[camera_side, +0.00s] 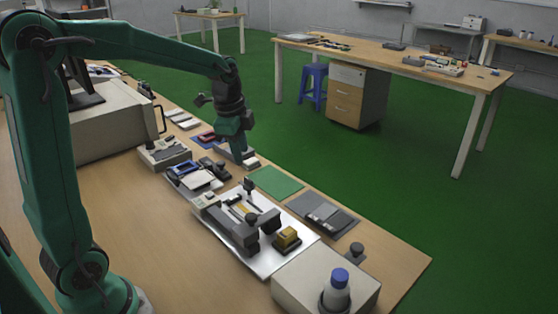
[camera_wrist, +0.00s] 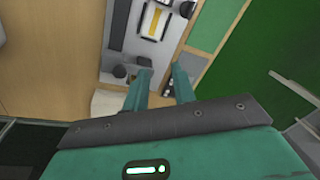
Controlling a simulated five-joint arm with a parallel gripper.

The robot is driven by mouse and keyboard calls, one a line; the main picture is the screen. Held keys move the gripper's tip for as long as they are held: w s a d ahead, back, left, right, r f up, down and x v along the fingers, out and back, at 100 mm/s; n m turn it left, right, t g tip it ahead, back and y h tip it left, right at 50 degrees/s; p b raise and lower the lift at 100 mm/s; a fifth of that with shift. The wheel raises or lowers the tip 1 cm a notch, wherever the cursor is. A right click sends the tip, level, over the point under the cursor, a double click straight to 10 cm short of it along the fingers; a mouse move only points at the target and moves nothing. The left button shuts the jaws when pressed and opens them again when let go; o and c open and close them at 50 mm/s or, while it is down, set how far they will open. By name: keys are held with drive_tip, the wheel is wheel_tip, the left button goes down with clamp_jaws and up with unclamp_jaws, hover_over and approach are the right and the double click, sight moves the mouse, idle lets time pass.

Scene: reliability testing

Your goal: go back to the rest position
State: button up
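My gripper (camera_side: 238,152) hangs from the green arm above the far part of the workbench (camera_side: 130,215), pointing down near a few small dark and light items. In the wrist view, my gripper (camera_wrist: 161,75) shows two green fingers held apart, with nothing seen between them. In the side view the fingertips are small and partly merge with the items behind them, so I cannot tell how high they are above the bench.
A green mat (camera_side: 275,182) and a grey mat (camera_side: 322,215) lie along the edge.

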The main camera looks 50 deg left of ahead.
drive_tip(key=s+d+r+n+t, duration=0.1)
drive_tip(key=s+d+n, duration=0.3)
drive_tip(key=s, duration=0.5)
drive_tip(key=s+d+r+n+t, duration=0.2)
drive_tip(key=s+d+n, duration=0.2)
drive_tip(key=s+n, duration=0.3)
drive_tip(key=shift+s+d+r, duration=0.2)
drive_tip(key=shift+s+d, duration=0.05)
drive_tip(key=shift+s, duration=0.8)
